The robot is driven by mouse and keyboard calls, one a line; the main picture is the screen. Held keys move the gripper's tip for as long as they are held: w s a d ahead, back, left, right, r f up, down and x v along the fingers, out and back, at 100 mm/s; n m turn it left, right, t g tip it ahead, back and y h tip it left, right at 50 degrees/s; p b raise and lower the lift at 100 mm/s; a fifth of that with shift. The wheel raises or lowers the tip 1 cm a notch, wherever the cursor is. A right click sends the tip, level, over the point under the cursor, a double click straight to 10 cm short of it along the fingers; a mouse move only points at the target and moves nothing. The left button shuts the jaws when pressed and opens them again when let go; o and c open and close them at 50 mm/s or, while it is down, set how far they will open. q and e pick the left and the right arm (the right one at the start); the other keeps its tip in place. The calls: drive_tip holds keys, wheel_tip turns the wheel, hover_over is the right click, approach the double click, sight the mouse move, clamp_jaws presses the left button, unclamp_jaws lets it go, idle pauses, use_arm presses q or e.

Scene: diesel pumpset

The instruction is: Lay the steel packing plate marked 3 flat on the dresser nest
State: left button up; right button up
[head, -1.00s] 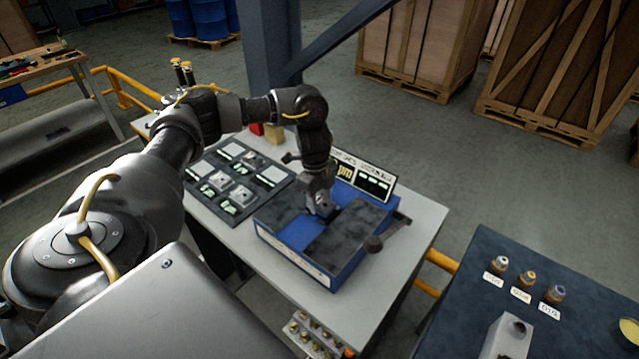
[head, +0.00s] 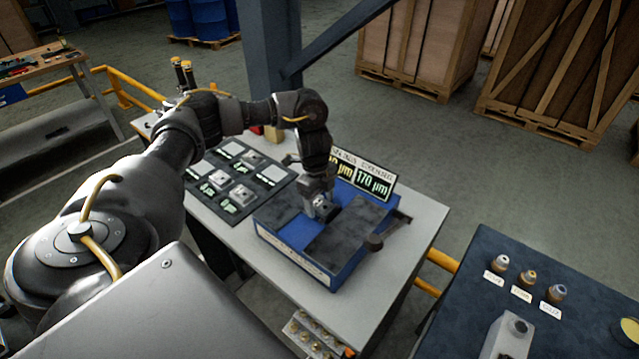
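The dresser is a blue box (head: 346,274) with dark pads on top, standing on the light bench. My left gripper (head: 324,211) points down over the blue recess between its pads. A small grey piece shows at its fingertips; I cannot tell whether it is a plate or part of the gripper, or whether the fingers are closed. Several grey steel plates sit on the dark tray (head: 205,206) to the left, including one plate (head: 241,195) near the front. No mark 3 is readable. My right gripper is not in view.
A display (head: 373,183) behind the dresser reads 170 µm; another reading is partly hidden by my arm. A dark knob (head: 374,242) is at the dresser's right side. A dark table (head: 466,290) with several small labelled pots stands at the right.

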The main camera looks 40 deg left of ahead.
use_arm(q)
drive_tip(key=shift+o, duration=0.2)
drive_tip(key=shift+a+r, duration=0.1)
drive_tip(key=shift+r, duration=0.35)
wheel_tip(320, 180, up, 10)
drive_tip(key=a, duration=0.1)
drive_tip(key=shift+p, duration=0.35)
drive_tip(key=shift+a, duration=0.1)
wheel_tip(320, 180, up, 6)
drive_tip(key=p, duration=0.7)
drive_tip(key=shift+f+p, duration=0.1)
drive_tip(key=shift+p, duration=0.2)
